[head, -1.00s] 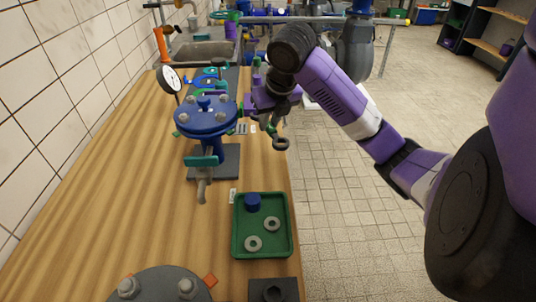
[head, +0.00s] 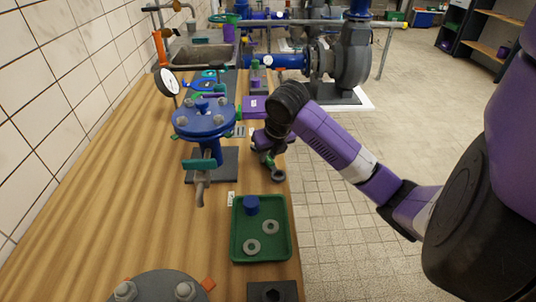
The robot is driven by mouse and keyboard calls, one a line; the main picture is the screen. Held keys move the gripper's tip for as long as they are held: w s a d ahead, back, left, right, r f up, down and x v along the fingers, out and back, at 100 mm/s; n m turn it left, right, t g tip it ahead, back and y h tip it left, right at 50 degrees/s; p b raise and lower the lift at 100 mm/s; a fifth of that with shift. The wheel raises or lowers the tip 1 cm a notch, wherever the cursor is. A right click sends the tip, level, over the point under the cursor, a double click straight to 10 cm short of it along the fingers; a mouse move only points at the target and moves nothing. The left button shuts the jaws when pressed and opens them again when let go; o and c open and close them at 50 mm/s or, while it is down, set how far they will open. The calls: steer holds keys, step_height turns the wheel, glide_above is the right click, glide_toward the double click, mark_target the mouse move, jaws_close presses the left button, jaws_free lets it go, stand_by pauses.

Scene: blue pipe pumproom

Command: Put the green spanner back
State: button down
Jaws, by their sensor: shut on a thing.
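My gripper (head: 264,143) is shut on the green spanner (head: 268,160), at the right edge of the wooden bench. The spanner hangs below the jaws toward the camera, with a short green part and a dark ring end (head: 278,176) showing. The rest of the spanner is hidden by the gripper and wrist. I cannot tell whether the spanner touches the bench.
A green tray (head: 264,255) with a blue cap and two grey rings lies nearer. A purple block (head: 253,106) is behind. Bare bench lies left of the tray.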

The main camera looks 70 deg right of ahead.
mark_target(274, 168)
steer(key=c, duration=1.3)
jaws_free()
steer(key=shift+o, duration=0.2)
steer(key=v, duration=1.2)
steer(key=shift+p, duration=0.45)
